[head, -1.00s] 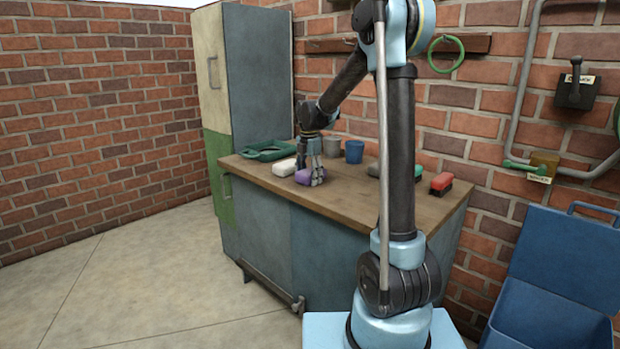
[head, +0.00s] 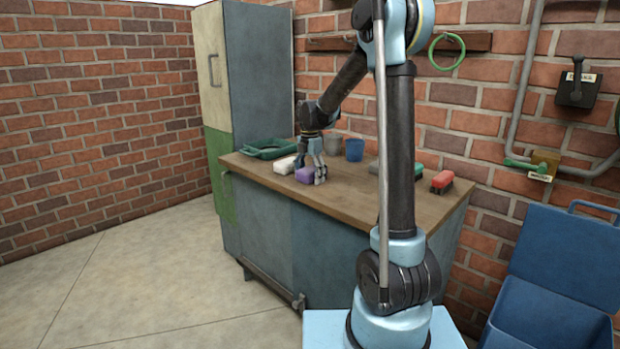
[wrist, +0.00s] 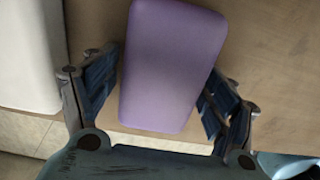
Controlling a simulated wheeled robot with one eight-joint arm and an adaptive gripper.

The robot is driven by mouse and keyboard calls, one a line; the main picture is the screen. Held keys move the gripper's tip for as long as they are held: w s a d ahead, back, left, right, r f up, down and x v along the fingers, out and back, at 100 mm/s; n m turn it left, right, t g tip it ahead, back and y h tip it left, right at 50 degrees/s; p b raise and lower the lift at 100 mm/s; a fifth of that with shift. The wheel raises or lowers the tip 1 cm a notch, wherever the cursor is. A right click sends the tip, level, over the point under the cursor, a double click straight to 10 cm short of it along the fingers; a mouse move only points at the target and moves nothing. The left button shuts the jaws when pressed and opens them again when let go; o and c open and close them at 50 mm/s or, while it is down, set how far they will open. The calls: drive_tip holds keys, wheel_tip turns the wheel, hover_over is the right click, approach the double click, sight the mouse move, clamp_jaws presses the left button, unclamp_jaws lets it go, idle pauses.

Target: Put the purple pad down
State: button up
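The purple pad (wrist: 172,65) is a rounded block that fills the middle of the wrist view. In the head view the purple pad (head: 304,175) is at the near edge of the wooden bench top (head: 375,192). My gripper (wrist: 163,85) has one finger along each long side of the pad and appears shut on it. In the head view my gripper (head: 311,170) points down at the bench, and one finger partly hides the pad. The pad's underside is hidden, so I cannot tell whether it touches the bench.
A white block (head: 286,165) lies just left of the pad. Behind are a green tray (head: 268,150), a grey cup (head: 332,144) and a blue cup (head: 354,150). A red brush (head: 441,182) lies at the right.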

sight(310, 169)
wheel_tip(310, 169, up, 13)
idle(0.6)
drive_tip(key=shift+f, duration=0.1)
